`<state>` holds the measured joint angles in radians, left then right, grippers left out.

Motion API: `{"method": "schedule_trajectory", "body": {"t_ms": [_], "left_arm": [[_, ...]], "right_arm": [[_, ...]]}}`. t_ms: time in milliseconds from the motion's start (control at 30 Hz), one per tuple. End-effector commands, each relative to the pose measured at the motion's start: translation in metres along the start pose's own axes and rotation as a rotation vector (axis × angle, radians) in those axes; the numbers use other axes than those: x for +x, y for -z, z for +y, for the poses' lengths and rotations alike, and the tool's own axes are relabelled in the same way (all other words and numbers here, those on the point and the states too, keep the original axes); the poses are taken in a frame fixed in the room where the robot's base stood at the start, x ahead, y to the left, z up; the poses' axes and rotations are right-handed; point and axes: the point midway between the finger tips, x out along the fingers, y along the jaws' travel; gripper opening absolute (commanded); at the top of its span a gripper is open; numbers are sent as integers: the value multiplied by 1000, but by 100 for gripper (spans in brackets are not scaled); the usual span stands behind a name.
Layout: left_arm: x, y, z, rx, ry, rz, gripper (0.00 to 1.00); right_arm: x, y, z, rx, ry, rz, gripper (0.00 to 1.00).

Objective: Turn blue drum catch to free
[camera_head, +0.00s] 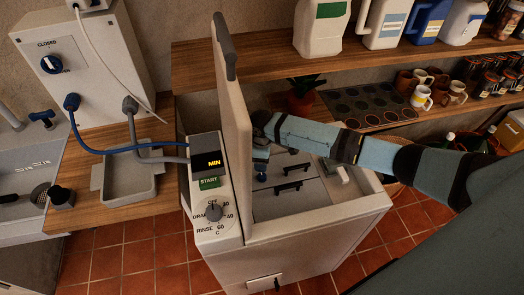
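The top-loading washer (330,225) stands in the middle with its tall lid (232,130) raised upright. Inside the opening is the grey drum (310,197) with two black handles (287,187) on its panels. A small blue catch (262,176) shows on the drum at the left, close to the lid. My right arm reaches in from the right, and my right gripper (261,163) points down just above or at the blue catch. Its fingertips are small and partly hidden, so I cannot tell whether they touch or grip the catch. My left gripper is not in view.
The washer's control panel (213,205) has a dial and a START button. A grey tray (130,172) and hoses lie on the wooden counter at left. A shelf (260,58) with several jugs, a potted plant (303,95), mugs and jars stand behind. The lid's edge is close to my wrist.

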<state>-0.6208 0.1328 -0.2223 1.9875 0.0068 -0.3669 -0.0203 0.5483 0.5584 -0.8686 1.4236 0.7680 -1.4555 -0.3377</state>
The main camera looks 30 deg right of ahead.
Motion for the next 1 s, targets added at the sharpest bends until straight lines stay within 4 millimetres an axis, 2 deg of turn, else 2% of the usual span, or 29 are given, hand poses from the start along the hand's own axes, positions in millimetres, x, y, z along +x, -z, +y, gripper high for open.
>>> {"method": "schedule_trajectory", "body": {"t_ms": [100, 300, 1000], "left_arm": [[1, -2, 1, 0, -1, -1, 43], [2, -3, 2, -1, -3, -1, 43], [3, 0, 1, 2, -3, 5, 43]], "right_arm": [[-22, 0, 1, -2, -3, 2, 61], [-43, 0, 1, 0, -1, 0, 61], [-46, 0, 0, 0, 0, 0, 61]]}}
